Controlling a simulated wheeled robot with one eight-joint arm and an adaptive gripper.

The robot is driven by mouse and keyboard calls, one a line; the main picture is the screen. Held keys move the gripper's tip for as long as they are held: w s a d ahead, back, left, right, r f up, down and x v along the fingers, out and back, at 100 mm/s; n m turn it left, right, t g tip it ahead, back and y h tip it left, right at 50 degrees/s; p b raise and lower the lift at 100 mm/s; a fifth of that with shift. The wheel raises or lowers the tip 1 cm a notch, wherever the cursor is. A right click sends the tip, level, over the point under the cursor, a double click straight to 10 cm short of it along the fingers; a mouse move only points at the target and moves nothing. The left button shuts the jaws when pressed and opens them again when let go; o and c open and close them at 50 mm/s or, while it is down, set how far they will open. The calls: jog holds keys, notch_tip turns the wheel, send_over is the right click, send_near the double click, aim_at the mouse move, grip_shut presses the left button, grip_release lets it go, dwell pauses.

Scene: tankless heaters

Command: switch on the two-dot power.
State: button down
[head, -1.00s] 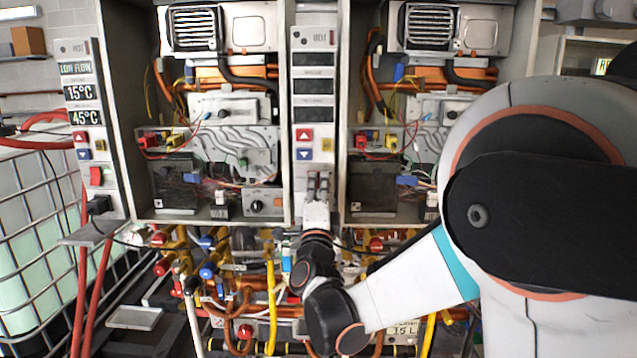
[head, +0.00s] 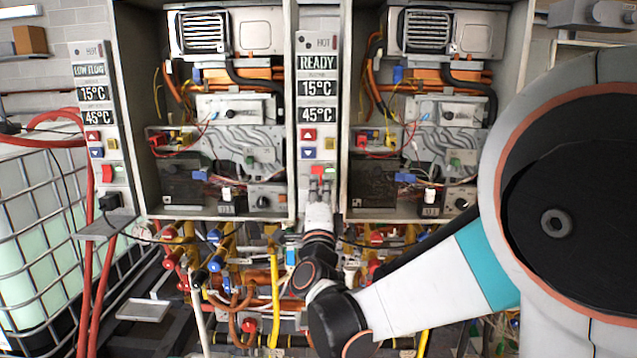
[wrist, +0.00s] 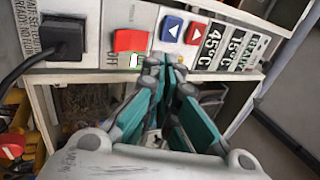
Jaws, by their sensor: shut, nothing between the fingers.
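The middle control panel (head: 319,110) stands between two open heater cabinets. Its display (head: 317,88) is lit with READY, 15°C and 45°C. Low on this panel is the power switch (head: 317,170), a red rocker with a lit green part at its right. In the wrist view the red rocker (wrist: 130,41) sits beside the OFF label, with a green glow at its edge. My gripper (head: 320,187) is shut and empty, just below the switch. In the wrist view its fingertips (wrist: 166,66) are close to the panel; contact cannot be told. No dot marking is readable.
A left panel (head: 92,125) shows LOW FLOW, 15°C and 45°C. Red and blue arrow buttons (head: 308,143) sit above the middle switch. A black plug (wrist: 62,36) with a cable is beside the switch. Pipes and valves (head: 250,265) crowd the space below the cabinets.

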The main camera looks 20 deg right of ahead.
jog(key=s+a, duration=0.2)
jog(key=s, duration=0.5)
jog(key=shift+s+f+p, duration=0.15)
jog(key=shift+s+p, duration=0.1)
jog(key=shift+p, duration=0.2)
jog(key=shift+a, duration=0.1)
jog(key=s+a+f+n+g+y+b, duration=0.25)
jog(key=f+n+y, duration=0.25)
jog(key=n, duration=0.3)
jog(key=s+a+f+n+g+y+b, duration=0.1)
jog(key=s+a+f+n+g+y, duration=0.25)
jog(key=f+n+y, duration=0.35)
jog(key=s+d+f+n+g+h+b, duration=0.1)
jog(key=s+d+f+n+g+h, duration=0.1)
jog(key=s+f, duration=0.4)
jog(key=s+d+f+n+g+h+b, duration=0.1)
jog(key=s+d+f+n+g+h, duration=0.2)
jog(key=s, duration=0.8)
notch_tip(320, 180, down, 4)
jog(key=d+n+g, duration=0.1)
jog(key=d+g, duration=0.1)
jog(key=g, duration=0.1)
jog(key=shift+s+r+n+b, duration=0.2)
jog(key=shift+s+n+b, duration=0.1)
jog(key=shift+s+b, duration=0.1)
